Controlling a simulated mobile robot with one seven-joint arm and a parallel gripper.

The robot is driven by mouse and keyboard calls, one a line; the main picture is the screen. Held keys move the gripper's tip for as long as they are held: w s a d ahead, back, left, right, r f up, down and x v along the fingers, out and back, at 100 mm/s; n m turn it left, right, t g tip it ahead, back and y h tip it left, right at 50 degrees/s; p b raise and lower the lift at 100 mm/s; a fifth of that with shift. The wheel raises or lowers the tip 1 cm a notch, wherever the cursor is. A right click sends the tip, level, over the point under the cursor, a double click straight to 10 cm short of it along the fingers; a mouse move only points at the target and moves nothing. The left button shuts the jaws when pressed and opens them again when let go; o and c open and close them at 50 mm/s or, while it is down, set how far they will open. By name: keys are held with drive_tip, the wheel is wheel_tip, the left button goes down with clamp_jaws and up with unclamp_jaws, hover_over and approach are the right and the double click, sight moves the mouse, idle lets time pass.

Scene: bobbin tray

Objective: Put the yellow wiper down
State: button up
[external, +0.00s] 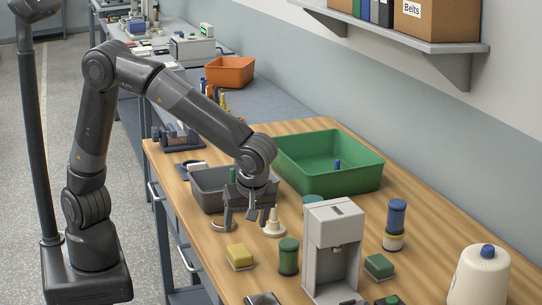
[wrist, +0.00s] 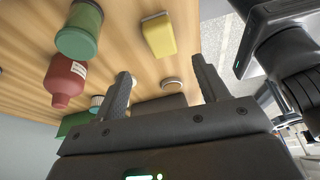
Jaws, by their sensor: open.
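The yellow wiper (external: 240,256), a small block with a pale underside, lies on the wooden table near its front edge. My gripper (external: 245,217) is open and empty above the table, a little behind the wiper and apart from it. In the wrist view the yellow wiper (wrist: 159,36) shows beyond the spread fingers of my gripper (wrist: 163,80), with nothing between the tips touching both.
A green canister (external: 288,257) and a grey machine (external: 333,245) stand right of the wiper. A cream cone-shaped piece (external: 273,228) is close beside my gripper. A grey bin (external: 206,201) and a green tray (external: 337,185) are behind. A red bottle (wrist: 66,78) shows in the wrist view.

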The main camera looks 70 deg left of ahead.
drive_tip(key=s+a+r+m+t+h, duration=0.15)
drive_tip(key=s+a+r+m, duration=0.35)
drive_tip(key=a, duration=0.6)
drive_tip(key=a+r+m+t+h, duration=0.1)
drive_tip(key=a+r+m+h, duration=0.4)
drive_tip(key=a, duration=0.6)
drive_tip(key=s+a+f+m+t+y, duration=0.1)
drive_tip(key=s+a+m+t+y, duration=0.1)
drive_tip(key=s+a+m, duration=0.4)
drive_tip(key=shift+s+a+m+t, duration=0.25)
drive_tip(key=shift+s+m+t, duration=0.35)
drive_tip(key=shift+m, duration=0.1)
